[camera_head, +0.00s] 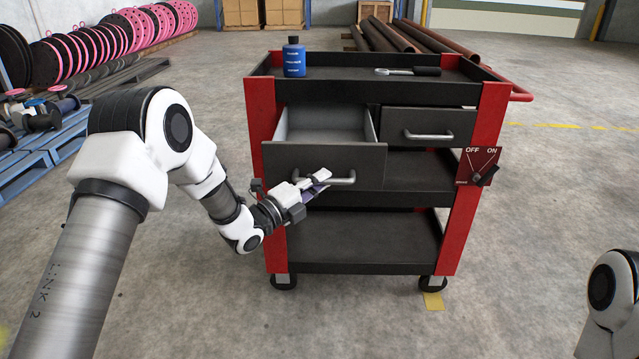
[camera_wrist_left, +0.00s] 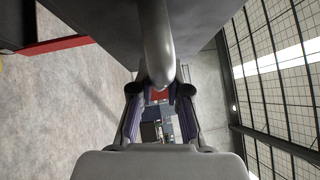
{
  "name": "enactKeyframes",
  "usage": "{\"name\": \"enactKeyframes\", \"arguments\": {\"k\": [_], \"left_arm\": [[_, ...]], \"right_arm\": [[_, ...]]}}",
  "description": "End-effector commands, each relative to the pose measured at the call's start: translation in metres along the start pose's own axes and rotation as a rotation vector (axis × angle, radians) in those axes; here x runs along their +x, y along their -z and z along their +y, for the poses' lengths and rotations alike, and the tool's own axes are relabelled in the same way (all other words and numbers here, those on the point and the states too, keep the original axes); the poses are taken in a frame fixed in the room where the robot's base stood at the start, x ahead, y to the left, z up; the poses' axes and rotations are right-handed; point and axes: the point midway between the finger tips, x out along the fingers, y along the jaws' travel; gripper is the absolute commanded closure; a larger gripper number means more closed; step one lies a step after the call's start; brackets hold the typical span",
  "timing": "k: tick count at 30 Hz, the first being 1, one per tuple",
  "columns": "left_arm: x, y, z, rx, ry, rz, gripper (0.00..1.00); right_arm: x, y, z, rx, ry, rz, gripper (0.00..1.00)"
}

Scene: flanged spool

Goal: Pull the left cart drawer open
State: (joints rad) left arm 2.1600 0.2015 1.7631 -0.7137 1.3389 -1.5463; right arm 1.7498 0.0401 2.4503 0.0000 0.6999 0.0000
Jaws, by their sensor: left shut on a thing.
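The left cart drawer (camera_head: 325,160) stands pulled out from the red and black cart (camera_head: 262,115), and its empty grey inside shows. In the left wrist view the handle (camera_wrist_left: 158,45) runs down between the two fingers (camera_wrist_left: 160,110). The right cart drawer (camera_head: 428,132) is closed. My right gripper is not in view; only part of my right arm shows at the lower right edge.
A blue bottle (camera_head: 294,58) and a wrench-like tool (camera_head: 408,71) lie on the cart top, the bottle upright. An OFF/ON switch panel (camera_head: 479,166) is on the cart's right post. Pink and black spools (camera_head: 100,50) stand at the left. The floor before the cart is clear.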

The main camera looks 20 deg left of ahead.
Motion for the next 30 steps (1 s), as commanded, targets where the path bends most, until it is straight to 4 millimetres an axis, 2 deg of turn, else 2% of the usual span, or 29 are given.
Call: {"name": "enactKeyframes", "arguments": {"k": [11,12,13,14,24,26,30], "left_arm": [[0.000,0.000,-0.001,0.000,0.002,0.000,1.00],[0.000,0.000,-0.001,0.000,0.002,0.000,0.74],[0.000,0.000,-0.001,0.000,0.002,-0.001,0.64],[0.000,0.000,-0.001,0.000,0.002,-0.001,0.59],[-0.003,-0.001,-0.001,0.000,0.001,-0.001,0.59],[-0.009,-0.001,-0.001,-0.002,0.000,-0.003,0.59],[-0.037,-0.002,-0.001,-0.005,0.001,-0.006,0.59]], "right_arm": [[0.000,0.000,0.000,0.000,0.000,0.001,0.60],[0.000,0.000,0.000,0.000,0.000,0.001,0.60],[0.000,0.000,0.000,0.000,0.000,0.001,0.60],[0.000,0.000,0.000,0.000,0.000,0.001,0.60],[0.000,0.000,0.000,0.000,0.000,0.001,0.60],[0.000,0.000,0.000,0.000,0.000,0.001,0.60],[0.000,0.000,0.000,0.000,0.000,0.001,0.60]]}}
